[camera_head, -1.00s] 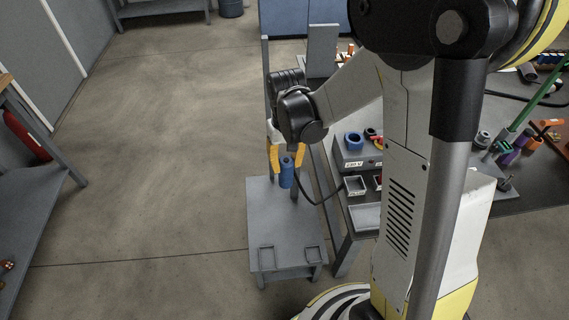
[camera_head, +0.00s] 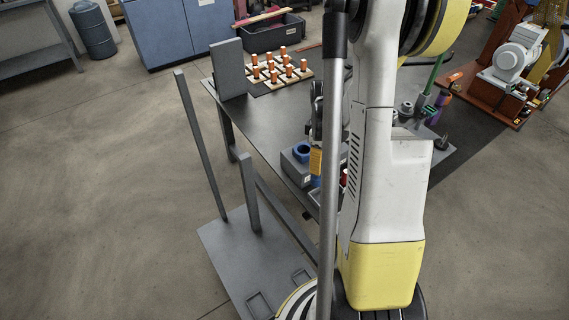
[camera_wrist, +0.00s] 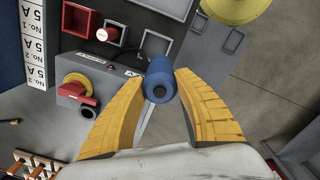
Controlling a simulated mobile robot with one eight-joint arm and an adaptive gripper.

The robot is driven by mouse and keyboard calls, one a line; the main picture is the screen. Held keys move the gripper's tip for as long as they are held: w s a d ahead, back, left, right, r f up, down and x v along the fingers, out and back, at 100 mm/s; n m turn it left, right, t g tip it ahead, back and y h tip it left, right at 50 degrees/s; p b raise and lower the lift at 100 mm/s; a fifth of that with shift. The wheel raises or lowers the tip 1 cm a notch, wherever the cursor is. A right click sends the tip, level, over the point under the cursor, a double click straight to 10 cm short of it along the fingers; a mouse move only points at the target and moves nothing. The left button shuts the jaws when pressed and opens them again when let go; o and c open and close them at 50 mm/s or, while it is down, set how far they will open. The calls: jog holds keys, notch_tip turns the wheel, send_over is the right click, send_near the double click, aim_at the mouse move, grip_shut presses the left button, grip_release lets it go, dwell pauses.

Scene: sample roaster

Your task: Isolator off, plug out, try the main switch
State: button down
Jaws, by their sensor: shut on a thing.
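My gripper (camera_wrist: 158,88) has its yellow fingers shut on a blue plug (camera_wrist: 158,74), seen end-on in the wrist view. In the head view my gripper (camera_head: 316,160) hangs over the bench, beside a grey box with a blue ring-shaped fitting (camera_head: 302,150). My arm hides part of that box. I cannot read the switch position.
A red tray (camera_wrist: 92,24) with a round red part and a grey tray (camera_wrist: 176,9) lie by the box. A grey stand (camera_head: 215,245) with two posts stands beside the bench (camera_head: 262,118). Orange-topped pegs (camera_head: 283,66) stand farther back.

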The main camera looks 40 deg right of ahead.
jog(key=shift+s+d+f, duration=0.15)
jog(key=shift+s+d, duration=0.25)
jog(key=shift+d, duration=0.1)
jog(key=shift+s+d+f, duration=0.15)
jog(key=shift+s+d, duration=0.25)
jog(key=shift+d, duration=0.1)
jog(key=shift+n, duration=0.3)
notch_tip(320, 180, down, 6)
jog(key=b, duration=0.5)
jog(key=shift+r+b, duration=0.1)
jog(key=shift+b, duration=0.35)
dwell(0.4)
